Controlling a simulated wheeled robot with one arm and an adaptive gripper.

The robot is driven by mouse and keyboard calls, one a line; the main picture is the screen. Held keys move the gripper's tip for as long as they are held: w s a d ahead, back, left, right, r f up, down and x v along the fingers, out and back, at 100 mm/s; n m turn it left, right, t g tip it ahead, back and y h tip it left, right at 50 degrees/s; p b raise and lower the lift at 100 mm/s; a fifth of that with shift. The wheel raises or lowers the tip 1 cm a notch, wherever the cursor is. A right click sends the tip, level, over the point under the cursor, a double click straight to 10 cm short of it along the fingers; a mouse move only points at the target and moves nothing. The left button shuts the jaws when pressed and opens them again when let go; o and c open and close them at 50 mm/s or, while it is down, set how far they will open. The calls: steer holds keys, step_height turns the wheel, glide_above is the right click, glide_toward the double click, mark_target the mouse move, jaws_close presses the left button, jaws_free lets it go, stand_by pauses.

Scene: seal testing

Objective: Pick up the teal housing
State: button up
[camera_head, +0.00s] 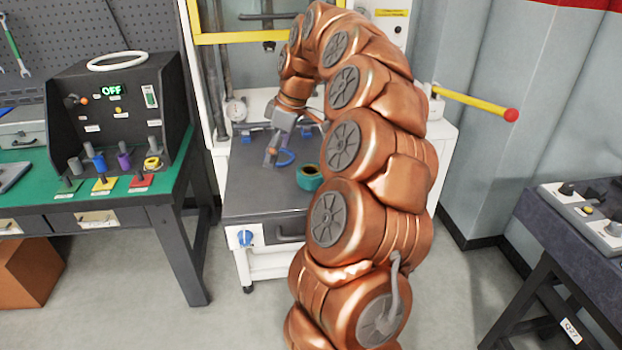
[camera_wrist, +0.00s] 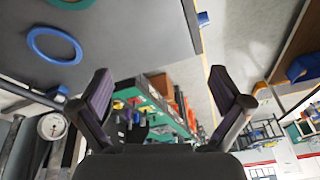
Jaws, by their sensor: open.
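The teal housing (camera_head: 309,177) is a short round hollow part with a dark opening. It stands on the grey top of the white-framed cart (camera_head: 250,198), just left of my arm. My gripper (camera_head: 271,154) is over the cart top, to the left of the housing and apart from it. In the wrist view the two dark fingers of my gripper (camera_wrist: 160,92) are spread, with nothing between them. I cannot make out the housing for certain in the wrist view.
A blue ring (camera_head: 285,157) lies close beside my gripper; it also shows in the wrist view (camera_wrist: 54,45). A yellow-framed machine (camera_head: 240,38) stands behind. A yellow lever with a red knob (camera_head: 511,115) sticks out right. A green workbench (camera_head: 100,212) stands left.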

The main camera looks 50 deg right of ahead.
glide_toward(311, 171)
steer(key=s+a, duration=0.1)
steer(key=a, duration=0.1)
steer(key=shift+s+a+f+t+h, duration=0.1)
steer(key=shift+s+a+t+h, duration=0.2)
steer(key=shift+s+a+h, duration=0.1)
steer(key=shift+d+f, duration=0.15)
steer(key=shift+d, duration=0.05)
steer(key=shift+x, duration=1.15)
steer(key=shift+w+a+f+p, duration=0.1)
steer(key=shift+a+f+p, duration=0.3)
steer(key=shift+f, duration=0.25)
steer(key=shift+p+x, duration=0.55)
steer(key=shift+x, duration=1.3)
steer(key=shift+a, duration=0.1)
steer(key=c, duration=1.3)
